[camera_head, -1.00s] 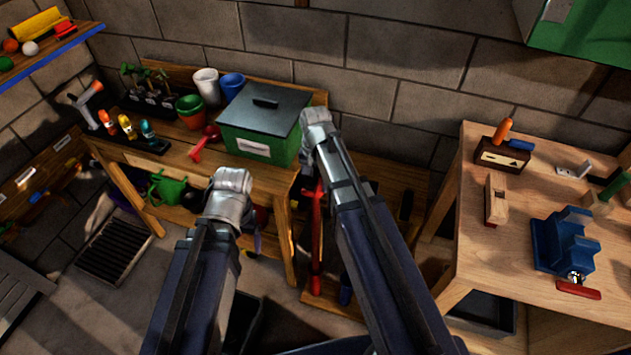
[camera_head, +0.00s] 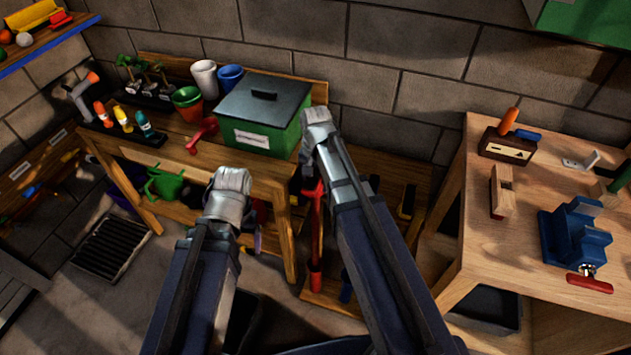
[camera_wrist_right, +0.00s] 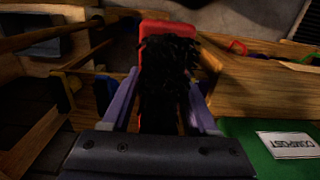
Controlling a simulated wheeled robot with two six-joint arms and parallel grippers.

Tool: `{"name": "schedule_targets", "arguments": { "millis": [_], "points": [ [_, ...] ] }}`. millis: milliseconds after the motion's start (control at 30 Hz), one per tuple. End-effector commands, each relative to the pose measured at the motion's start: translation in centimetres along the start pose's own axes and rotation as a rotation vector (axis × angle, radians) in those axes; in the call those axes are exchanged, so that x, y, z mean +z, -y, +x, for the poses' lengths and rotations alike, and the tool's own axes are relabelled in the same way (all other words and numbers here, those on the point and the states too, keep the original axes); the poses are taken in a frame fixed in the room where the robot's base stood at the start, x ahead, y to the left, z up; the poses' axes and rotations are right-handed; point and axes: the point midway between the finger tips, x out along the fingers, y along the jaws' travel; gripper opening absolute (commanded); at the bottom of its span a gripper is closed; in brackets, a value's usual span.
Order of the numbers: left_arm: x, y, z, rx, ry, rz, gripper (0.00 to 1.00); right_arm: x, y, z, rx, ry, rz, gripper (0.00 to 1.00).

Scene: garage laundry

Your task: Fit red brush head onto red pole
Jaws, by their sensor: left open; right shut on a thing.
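In the right wrist view, a red brush head (camera_wrist_right: 170,32) with black bristles lies between the purple fingers of my right gripper (camera_wrist_right: 166,92), which is shut on it. In the head view my right gripper is mostly hidden behind its own arm. A long red shaft (camera_head: 316,240), apparently the red pole, shows low beside that arm, right of the potting bench; its ends are partly hidden. I cannot tell whether head and pole touch. My left gripper (camera_head: 257,238) is open, small and dark below its wrist, apart from the pole and near the bench leg.
A green compost box (camera_head: 262,128) stands on the potting bench (camera_head: 255,178), with pots and a red trowel to its left. A wooden workbench (camera_head: 490,245) with a blue vise (camera_head: 572,235) is on the right. Bare floor shows at lower left.

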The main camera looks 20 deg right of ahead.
Motion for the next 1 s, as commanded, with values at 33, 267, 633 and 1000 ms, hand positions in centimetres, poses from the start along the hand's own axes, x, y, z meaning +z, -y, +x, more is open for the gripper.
{"name": "schedule_targets", "arguments": {
  "millis": [33, 267, 633, 1000],
  "points": [
    [0.0, 0.0, 0.0, 0.000, 0.000, 0.000, 0.84, 0.0, 0.0, 0.0, 0.000, 0.000, 0.000, 0.01],
    [0.0, 0.0, 0.0, 0.000, 0.000, 0.000, 0.84, 0.0, 0.0, 0.0, 0.000, 0.000, 0.000, 0.01],
    [0.0, -0.1, 0.7, 0.000, 0.000, 0.000, 0.84, 0.0, 0.0, 0.7, 0.000, 0.000, 0.000, 0.01],
    [-0.1, -0.1, 1.4, 0.000, 0.000, 0.000, 0.84, 0.0, 0.0, 1.4, 0.000, 0.000, 0.000, 0.01]
  ]
}}
